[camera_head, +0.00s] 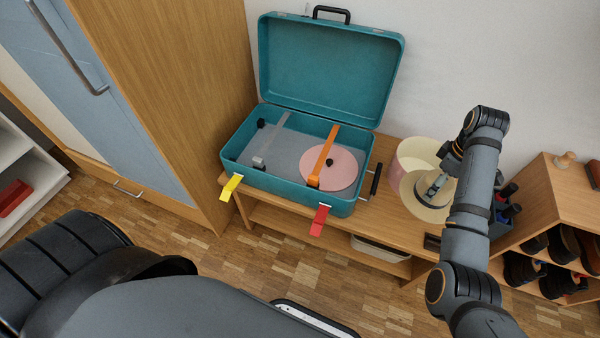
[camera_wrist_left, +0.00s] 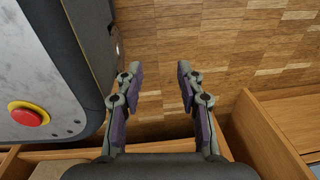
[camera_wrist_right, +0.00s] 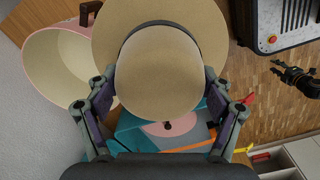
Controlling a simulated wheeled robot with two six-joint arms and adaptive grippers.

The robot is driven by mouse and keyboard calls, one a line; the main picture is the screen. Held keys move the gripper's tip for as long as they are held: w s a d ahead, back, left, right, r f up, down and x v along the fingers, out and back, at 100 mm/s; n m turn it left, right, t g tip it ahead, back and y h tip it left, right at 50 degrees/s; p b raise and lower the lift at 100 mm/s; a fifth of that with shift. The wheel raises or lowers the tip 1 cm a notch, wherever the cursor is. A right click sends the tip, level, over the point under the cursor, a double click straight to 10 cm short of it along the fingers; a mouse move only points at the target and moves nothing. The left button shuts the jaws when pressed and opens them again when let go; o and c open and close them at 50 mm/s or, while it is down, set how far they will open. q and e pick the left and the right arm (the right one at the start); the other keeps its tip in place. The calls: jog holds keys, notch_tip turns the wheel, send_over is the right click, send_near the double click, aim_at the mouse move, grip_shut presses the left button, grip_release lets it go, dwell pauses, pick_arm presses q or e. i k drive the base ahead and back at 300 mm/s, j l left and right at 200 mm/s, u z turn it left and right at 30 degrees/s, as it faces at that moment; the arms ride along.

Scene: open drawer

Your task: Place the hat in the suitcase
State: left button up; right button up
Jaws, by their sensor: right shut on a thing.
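The teal suitcase (camera_head: 290,190) stands open on a low wooden bench, its lid (camera_head: 330,65) raised against the wall. A pink disc with a dark knob (camera_head: 340,172) lies inside it on the right. My right gripper (camera_head: 436,185) is to the right of the suitcase, shut on the straw hat (camera_head: 428,208). In the right wrist view the hat (camera_wrist_right: 160,75), with a dark band, lies between the fingers, and part of the teal suitcase (camera_wrist_right: 133,138) shows beyond it. My left gripper (camera_wrist_left: 160,72) is open and empty above the floor; the head view does not show its fingers.
A pink round box (camera_head: 412,152) with a cream inside stands on the bench beside the hat. A grey strap (camera_head: 272,137) and an orange strap (camera_head: 323,155) cross the suitcase. A shoe rack (camera_head: 550,210) is at right, a wooden wardrobe (camera_head: 170,80) at left.

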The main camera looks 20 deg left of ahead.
aim_at(274, 149)
jog(key=u, duration=1.2)
jog(key=i+j, duration=0.15)
jog(key=i, duration=0.3)
jog(key=i+j, duration=0.15)
jog(key=i, duration=0.3)
